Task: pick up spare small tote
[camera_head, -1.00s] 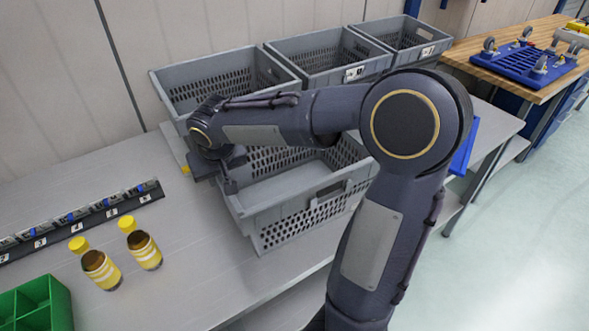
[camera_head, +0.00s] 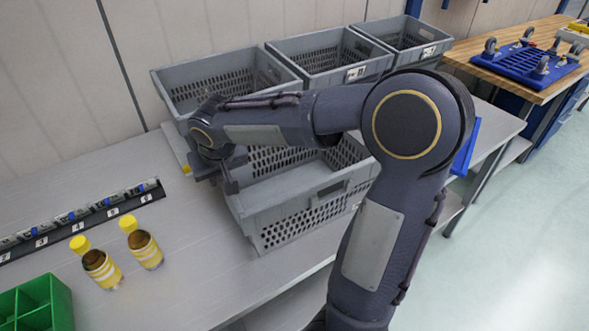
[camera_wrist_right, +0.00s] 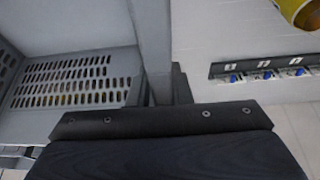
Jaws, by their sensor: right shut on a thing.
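A grey perforated tote (camera_head: 300,213) stands on the light grey table in front of the back row of totes. My right gripper (camera_head: 229,178) is at its left end, with the arm crossing over the tote from the right. In the right wrist view the gripper (camera_wrist_right: 165,95) is shut on the tote's wall (camera_wrist_right: 150,40), and the tote's slotted inside (camera_wrist_right: 65,82) shows to the left. The arm hides part of the tote's far side. My left gripper is not in view.
Three grey totes stand in a row at the back; the nearest (camera_head: 230,85) is behind my arm. A blue thing (camera_head: 466,147) is at the right.

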